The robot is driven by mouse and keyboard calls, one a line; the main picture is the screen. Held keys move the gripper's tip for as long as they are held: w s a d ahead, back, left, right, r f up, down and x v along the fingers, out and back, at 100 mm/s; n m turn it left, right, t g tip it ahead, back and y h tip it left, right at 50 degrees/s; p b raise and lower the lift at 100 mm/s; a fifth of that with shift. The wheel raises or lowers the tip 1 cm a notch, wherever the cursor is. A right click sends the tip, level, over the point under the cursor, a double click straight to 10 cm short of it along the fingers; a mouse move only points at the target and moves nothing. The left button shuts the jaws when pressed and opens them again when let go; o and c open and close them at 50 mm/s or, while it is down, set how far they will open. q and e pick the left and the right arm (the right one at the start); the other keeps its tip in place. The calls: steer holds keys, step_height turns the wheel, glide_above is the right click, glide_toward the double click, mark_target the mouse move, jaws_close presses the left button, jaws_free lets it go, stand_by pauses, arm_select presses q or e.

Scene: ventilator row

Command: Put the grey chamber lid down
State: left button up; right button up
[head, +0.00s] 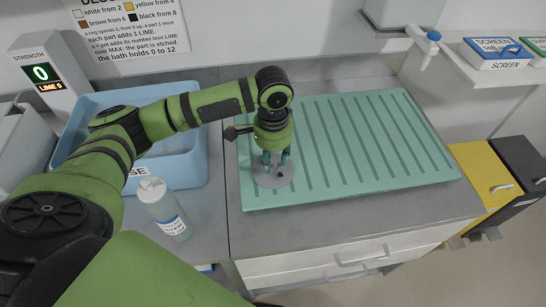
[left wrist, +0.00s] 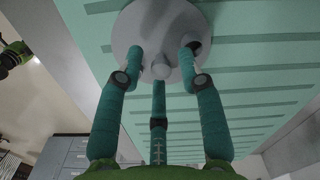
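The grey chamber lid (head: 273,179) is a round disc at the front left of the green ribbed mat (head: 345,150). It looks flat on or very close to the mat; I cannot tell exact contact. My left gripper (head: 274,160) is right above it, pointing down. In the left wrist view the lid (left wrist: 150,22) shows beyond the fingers, with a small knob (left wrist: 161,68) near its middle. The left gripper's fingers (left wrist: 161,62) are spread around the knob, with gaps visible at the sides. A dark hole shows near the lid's edge. My right gripper is not in view.
A blue basin (head: 185,172) stands left of the mat, with a white-capped bottle (head: 163,207) in front. A strength display (head: 42,75) stands at the far left. The mat right of the lid is clear.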

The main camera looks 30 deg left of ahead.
mark_target(273, 161)
arm_select(q)
step_height(273, 161, up, 12)
steer(key=b, duration=0.1)
steer(key=shift+b, duration=0.35)
stand_by(0.4)
